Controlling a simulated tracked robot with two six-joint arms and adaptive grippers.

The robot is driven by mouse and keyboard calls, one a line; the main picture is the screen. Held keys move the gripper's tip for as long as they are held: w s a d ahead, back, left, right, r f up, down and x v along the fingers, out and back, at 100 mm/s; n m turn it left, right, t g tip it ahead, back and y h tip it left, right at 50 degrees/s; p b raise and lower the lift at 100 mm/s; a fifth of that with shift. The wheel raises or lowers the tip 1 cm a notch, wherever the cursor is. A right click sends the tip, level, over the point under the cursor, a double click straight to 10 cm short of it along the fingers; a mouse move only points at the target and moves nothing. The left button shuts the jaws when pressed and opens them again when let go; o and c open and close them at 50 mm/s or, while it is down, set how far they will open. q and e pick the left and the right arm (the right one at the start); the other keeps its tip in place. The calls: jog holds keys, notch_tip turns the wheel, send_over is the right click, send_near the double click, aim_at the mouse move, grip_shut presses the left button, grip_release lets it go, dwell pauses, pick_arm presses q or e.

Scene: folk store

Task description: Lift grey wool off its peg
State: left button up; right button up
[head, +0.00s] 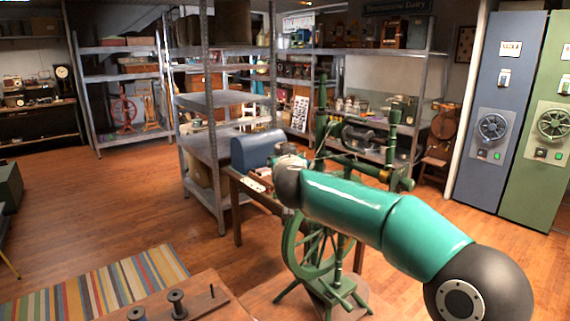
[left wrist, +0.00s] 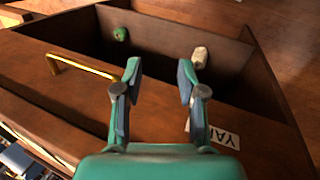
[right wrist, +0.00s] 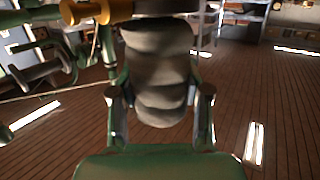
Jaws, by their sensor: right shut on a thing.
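The grey wool (right wrist: 155,75) is a thick, bulging bundle between the fingers of my right gripper (right wrist: 160,110), which is shut on it in the right wrist view. Its top lies just under a dark crosspiece beside a yellow peg-like part (right wrist: 88,12); whether it still touches a peg I cannot tell. In the head view my right arm hides most of that place. My left gripper (left wrist: 158,85) is open and empty above a wooden box (left wrist: 60,100) with a brass handle and a partly visible "YA" label.
The box holds a green ball (left wrist: 120,34) and a pale ball (left wrist: 199,57). A green spinning wheel (head: 290,245) stands behind my right arm. A wooden table (head: 225,300) with dark spools is at the front. Metal shelves (head: 215,100) stand behind; open floor lies left.

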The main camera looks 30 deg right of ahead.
jog(key=shift+r, duration=0.15)
notch_tip(320, 180, up, 20)
jog(key=p, duration=0.6)
dwell(0.3)
jog(key=shift+f, duration=0.2)
